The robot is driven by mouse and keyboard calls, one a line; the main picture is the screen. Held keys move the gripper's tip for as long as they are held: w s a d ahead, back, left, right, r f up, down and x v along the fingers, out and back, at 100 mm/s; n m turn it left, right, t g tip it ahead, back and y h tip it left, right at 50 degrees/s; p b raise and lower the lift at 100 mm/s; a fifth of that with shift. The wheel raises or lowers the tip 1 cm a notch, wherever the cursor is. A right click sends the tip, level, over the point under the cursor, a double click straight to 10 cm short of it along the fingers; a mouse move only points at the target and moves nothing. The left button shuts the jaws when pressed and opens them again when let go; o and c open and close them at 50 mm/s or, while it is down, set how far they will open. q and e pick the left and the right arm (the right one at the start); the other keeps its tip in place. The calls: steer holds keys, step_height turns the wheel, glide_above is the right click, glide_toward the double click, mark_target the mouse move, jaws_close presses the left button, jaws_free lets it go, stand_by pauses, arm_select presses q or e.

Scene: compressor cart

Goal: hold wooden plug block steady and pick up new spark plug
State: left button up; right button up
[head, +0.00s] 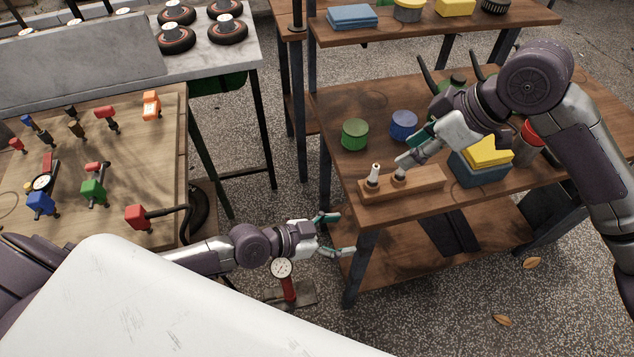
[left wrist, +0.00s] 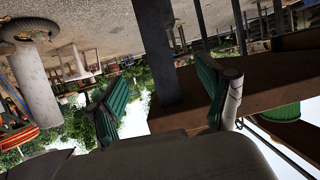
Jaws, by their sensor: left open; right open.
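The wooden plug block (head: 428,183) lies near the front left corner of the brown shelf table. A spark plug with a white top (head: 375,169) stands upright at its left end. Beside it, a second plug-like piece (head: 399,177) is partly hidden by my right gripper. My right gripper (head: 410,149) is open just above the block, one fingertip close to the second piece; I cannot tell whether they touch. My left gripper (head: 336,233) is open and empty at the table's front left corner, apart from the block; its green-padded fingers also show in the left wrist view (left wrist: 160,82).
Green (head: 355,134) and blue (head: 403,125) round containers stand behind the block. A blue box with yellow sponge-like pieces (head: 488,152) is to its right. The table leg (head: 360,270) is near my left gripper. A wooden bench (head: 130,180) with tools stands at left.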

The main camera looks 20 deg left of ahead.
arm_select(q)
steer(key=w+a+r, duration=0.2)
steer(key=a+r, duration=0.2)
steer(key=r, duration=0.4)
steer(key=m+g, duration=0.1)
glide_toward(367, 187)
steer(key=shift+h, duration=0.3)
steer(key=x, duration=0.8)
steer(key=a+f+x, duration=0.1)
steer(key=x, duration=0.4)
steer(key=shift+w, duration=0.25)
